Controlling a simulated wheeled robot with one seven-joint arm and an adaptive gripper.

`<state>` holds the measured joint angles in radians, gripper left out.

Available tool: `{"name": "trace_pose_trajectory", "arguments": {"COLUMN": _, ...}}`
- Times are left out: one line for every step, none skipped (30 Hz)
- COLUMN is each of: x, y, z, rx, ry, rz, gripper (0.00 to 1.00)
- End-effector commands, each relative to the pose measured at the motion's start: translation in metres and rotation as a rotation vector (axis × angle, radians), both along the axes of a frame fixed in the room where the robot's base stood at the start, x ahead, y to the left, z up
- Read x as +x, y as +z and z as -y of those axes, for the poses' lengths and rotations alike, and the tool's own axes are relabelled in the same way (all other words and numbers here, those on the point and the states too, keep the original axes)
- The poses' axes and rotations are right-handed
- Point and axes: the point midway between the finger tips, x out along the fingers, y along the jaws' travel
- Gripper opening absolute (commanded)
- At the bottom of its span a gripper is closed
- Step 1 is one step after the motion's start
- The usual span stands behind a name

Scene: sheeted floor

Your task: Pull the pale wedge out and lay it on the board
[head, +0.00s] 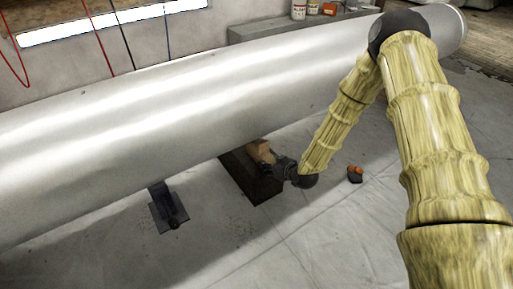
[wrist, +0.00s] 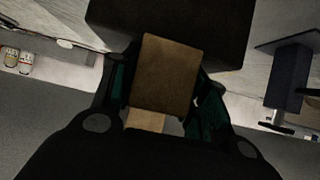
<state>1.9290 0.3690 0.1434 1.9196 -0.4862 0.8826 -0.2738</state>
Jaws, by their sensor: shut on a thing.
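The pale wedge (head: 260,150) is a tan wooden block low beside the underside of the big pipe, above a long dark block (head: 265,186). My gripper (head: 274,162) reaches it from the right and is shut on it. In the wrist view the wedge (wrist: 165,75) sits between the two fingers, with the dark block (wrist: 170,18) behind it. A paler strip (wrist: 146,120) shows just below the wedge there. The wedge's far end is hidden in the head view. I cannot tell whether the dark block is the board; no other board is clear.
The big silver pipe (head: 150,110) hangs close over the wedge. A dark stand (head: 169,210) is to the left under it. A small dark and orange thing (head: 355,174) lies on the floor to the right. The sheeted floor (head: 330,240) in front is clear.

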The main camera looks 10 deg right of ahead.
Motion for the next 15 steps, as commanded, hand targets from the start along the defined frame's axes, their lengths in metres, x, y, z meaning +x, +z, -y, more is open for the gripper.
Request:
{"name": "trace_pose_trajectory", "arguments": {"x": -0.003, "y": -0.002, "z": 0.001, "rx": -0.001, "ry": -0.001, "rz": -0.005, "gripper": 0.20}}
{"name": "trace_pose_trajectory", "arguments": {"x": -0.003, "y": -0.002, "z": 0.001, "rx": -0.001, "ry": -0.001, "rz": -0.005, "gripper": 0.20}}
{"name": "trace_pose_trajectory", "arguments": {"x": -0.004, "y": -0.002, "z": 0.002, "rx": -0.001, "ry": -0.001, "rz": -0.005, "gripper": 0.20}}
{"name": "trace_pose_trajectory", "arguments": {"x": -0.006, "y": -0.001, "z": 0.002, "rx": -0.001, "ry": -0.001, "rz": -0.005, "gripper": 0.20}}
{"name": "trace_pose_trajectory", "arguments": {"x": -0.007, "y": -0.001, "z": 0.003, "rx": -0.001, "ry": -0.001, "rz": -0.006, "gripper": 0.20}}
{"name": "trace_pose_trajectory", "arguments": {"x": -0.010, "y": -0.001, "z": 0.004, "rx": -0.001, "ry": -0.001, "rz": -0.006, "gripper": 0.20}}
{"name": "trace_pose_trajectory", "arguments": {"x": -0.012, "y": -0.001, "z": 0.004, "rx": -0.001, "ry": -0.001, "rz": -0.006, "gripper": 0.20}}
{"name": "trace_pose_trajectory", "arguments": {"x": -0.013, "y": -0.001, "z": 0.005, "rx": -0.001, "ry": 0.000, "rz": -0.007, "gripper": 0.20}}
{"name": "trace_pose_trajectory", "arguments": {"x": -0.016, "y": -0.001, "z": 0.005, "rx": -0.001, "ry": 0.000, "rz": -0.007, "gripper": 0.20}}
{"name": "trace_pose_trajectory", "arguments": {"x": -0.017, "y": -0.001, "z": 0.006, "rx": -0.001, "ry": 0.000, "rz": -0.007, "gripper": 0.20}}
{"name": "trace_pose_trajectory", "arguments": {"x": -0.019, "y": 0.000, "z": 0.007, "rx": -0.001, "ry": 0.000, "rz": -0.006, "gripper": 0.20}}
{"name": "trace_pose_trajectory", "arguments": {"x": -0.021, "y": 0.000, "z": 0.007, "rx": 0.000, "ry": 0.000, "rz": -0.005, "gripper": 0.20}}
{"name": "trace_pose_trajectory", "arguments": {"x": -0.022, "y": 0.000, "z": 0.008, "rx": 0.000, "ry": 0.000, "rz": -0.005, "gripper": 0.20}}
{"name": "trace_pose_trajectory", "arguments": {"x": -0.024, "y": 0.000, "z": 0.008, "rx": 0.000, "ry": 0.000, "rz": -0.005, "gripper": 0.20}}
{"name": "trace_pose_trajectory", "arguments": {"x": -0.026, "y": 0.000, "z": 0.009, "rx": 0.000, "ry": 0.000, "rz": -0.005, "gripper": 0.20}}
